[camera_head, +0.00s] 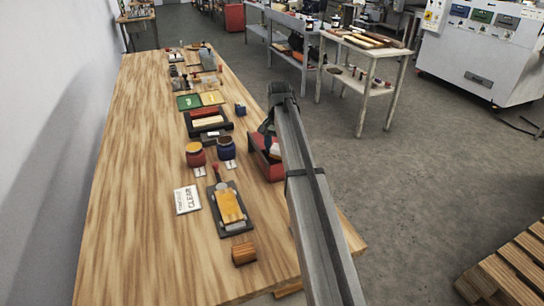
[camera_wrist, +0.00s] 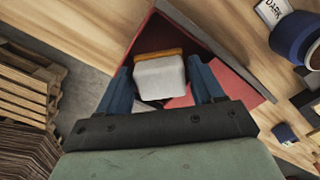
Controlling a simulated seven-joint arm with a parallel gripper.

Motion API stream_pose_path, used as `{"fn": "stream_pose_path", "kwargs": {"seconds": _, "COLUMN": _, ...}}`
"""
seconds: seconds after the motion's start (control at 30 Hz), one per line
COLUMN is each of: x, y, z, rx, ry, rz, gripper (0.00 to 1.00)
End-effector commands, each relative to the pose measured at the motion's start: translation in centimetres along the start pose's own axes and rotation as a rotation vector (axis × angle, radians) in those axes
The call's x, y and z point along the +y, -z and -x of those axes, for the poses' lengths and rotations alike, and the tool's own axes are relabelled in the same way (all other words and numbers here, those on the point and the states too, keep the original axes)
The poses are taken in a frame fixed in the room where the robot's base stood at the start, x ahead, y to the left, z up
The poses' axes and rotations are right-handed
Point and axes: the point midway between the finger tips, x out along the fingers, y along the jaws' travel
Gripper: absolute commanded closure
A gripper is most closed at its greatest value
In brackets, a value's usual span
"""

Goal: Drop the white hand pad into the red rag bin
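The white hand pad (camera_wrist: 160,76), a white block with an orange edge, is between the two blue fingers of my gripper (camera_wrist: 160,72) in the wrist view. The fingers meet its two sides with no clear gap. Behind it is the red rag bin (camera_wrist: 212,42), an open angular box with red walls and floor. In the head view, the bin (camera_head: 274,174) stands at the right edge of the wooden bench, with my gripper over it and partly hiding it. How far the pad is above the bin floor is hard to tell.
A pallet (camera_wrist: 25,85) lies on the floor beyond the bench edge.

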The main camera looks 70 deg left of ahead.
Motion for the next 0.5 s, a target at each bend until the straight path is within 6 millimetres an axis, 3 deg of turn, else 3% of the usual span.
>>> {"fn": "stream_pose_path", "kwargs": {"seconds": 0.27, "x": -0.02, "y": 0.0, "z": 0.02, "rx": 0.0, "ry": 0.0, "rz": 0.0, "gripper": 0.07}}
{"fn": "stream_pose_path", "kwargs": {"seconds": 0.5, "x": -0.02, "y": 0.0, "z": 0.07, "rx": 0.0, "ry": 0.0, "rz": 0.0, "gripper": 0.07}}
